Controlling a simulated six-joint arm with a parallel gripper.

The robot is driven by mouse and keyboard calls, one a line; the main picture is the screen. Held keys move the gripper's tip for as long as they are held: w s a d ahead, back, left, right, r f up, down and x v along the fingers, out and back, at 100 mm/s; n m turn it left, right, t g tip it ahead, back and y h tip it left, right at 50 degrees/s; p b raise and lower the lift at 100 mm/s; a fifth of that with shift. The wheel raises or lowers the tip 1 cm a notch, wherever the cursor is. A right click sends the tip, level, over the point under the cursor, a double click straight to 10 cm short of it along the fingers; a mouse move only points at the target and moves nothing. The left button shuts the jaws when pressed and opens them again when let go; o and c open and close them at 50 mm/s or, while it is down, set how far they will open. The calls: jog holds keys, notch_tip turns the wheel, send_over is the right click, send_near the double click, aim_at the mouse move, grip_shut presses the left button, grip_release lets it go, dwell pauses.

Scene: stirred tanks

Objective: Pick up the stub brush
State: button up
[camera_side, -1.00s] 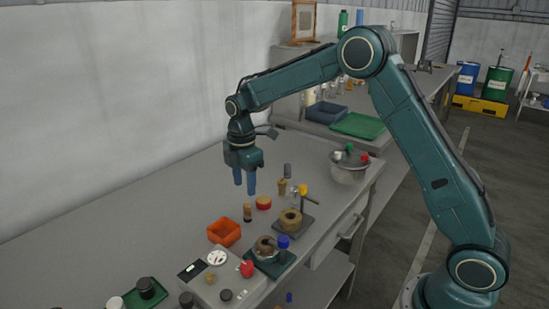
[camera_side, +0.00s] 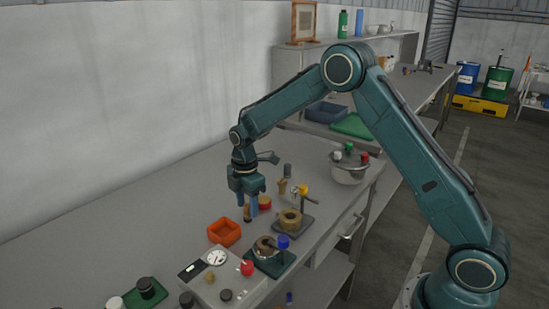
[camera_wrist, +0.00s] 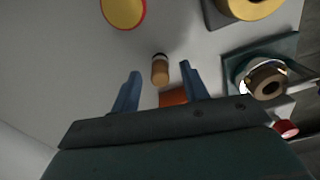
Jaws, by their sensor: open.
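The stub brush (camera_side: 247,216) is a short upright piece with a wooden-brown body and a dark band, standing on the grey bench. In the wrist view the stub brush (camera_wrist: 160,74) shows its tan body and dark end, in the gap between the two blue fingers. My gripper (camera_side: 248,208) is open and points down over it, with the fingers at either side. In the wrist view my gripper (camera_wrist: 160,72) shows clear space between each finger and the brush. The side view partly hides the brush behind the fingers.
An orange tray (camera_side: 224,233) stands just in front, with a red-and-yellow round tin (camera_side: 265,203) close behind to the right. A stand with a brass ring (camera_side: 290,220) and a green-based stirred tank (camera_side: 267,248) are to the right. The bench to the left is clear.

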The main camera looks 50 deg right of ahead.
jog(key=shift+f, duration=0.65)
grip_shut()
